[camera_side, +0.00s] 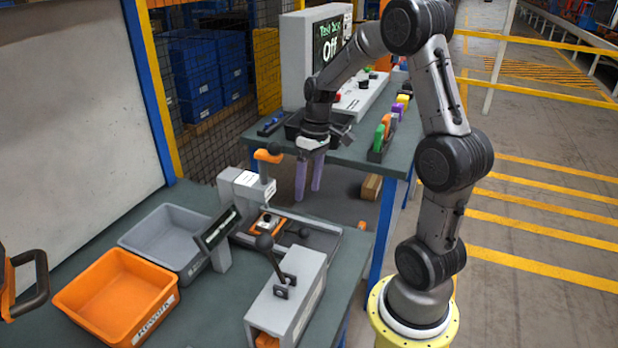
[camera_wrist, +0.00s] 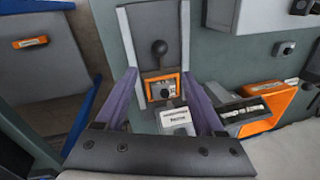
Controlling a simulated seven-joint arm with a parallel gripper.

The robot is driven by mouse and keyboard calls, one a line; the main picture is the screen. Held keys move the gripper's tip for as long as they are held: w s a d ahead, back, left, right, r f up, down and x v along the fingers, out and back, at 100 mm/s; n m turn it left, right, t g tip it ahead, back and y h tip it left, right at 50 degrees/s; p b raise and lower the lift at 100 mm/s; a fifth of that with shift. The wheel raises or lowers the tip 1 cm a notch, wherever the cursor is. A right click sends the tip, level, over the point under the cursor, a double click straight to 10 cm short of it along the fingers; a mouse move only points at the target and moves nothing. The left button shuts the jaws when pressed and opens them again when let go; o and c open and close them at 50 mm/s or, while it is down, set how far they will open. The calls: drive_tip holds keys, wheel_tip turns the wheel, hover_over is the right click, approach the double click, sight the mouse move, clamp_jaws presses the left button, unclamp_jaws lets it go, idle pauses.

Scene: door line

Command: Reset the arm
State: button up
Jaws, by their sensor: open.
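My gripper (camera_side: 310,178) hangs from my arm with its two purple fingers pointing down. The fingers stand apart with nothing between them. It is above the gap between the front bench and the back bench, near the orange-handled press (camera_side: 268,156). In the wrist view my gripper (camera_wrist: 166,92) shows both fingers spread, with a fixture with a black ball knob (camera_wrist: 159,48) and an orange-framed plate (camera_wrist: 162,87) seen beyond them. A white label block (camera_wrist: 175,120) also shows between the fingers, lower in that picture.
An orange bin (camera_side: 115,295) and a grey bin (camera_side: 165,235) stand on the front bench. A lever box (camera_side: 290,300) is at its front right. Yellow-striped floor lies right.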

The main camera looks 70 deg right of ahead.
drive_tip(key=shift+d+r, duration=0.15)
drive_tip(key=shift+r, duration=0.8)
drive_tip(key=s+a+r+n+t+h, duration=0.2)
drive_tip(key=s+a+r+n+t, duration=0.15)
drive_tip(key=a+r, duration=0.8)
drive_tip(key=s+a+f+m+t, duration=0.1)
drive_tip(key=s+a+f, duration=0.1)
drive_tip(key=s+a, duration=0.3)
drive_tip(key=shift+s+a+f+t, duration=0.2)
drive_tip(key=shift+s+t, duration=0.15)
drive_tip(key=shift+s, duration=1.9)
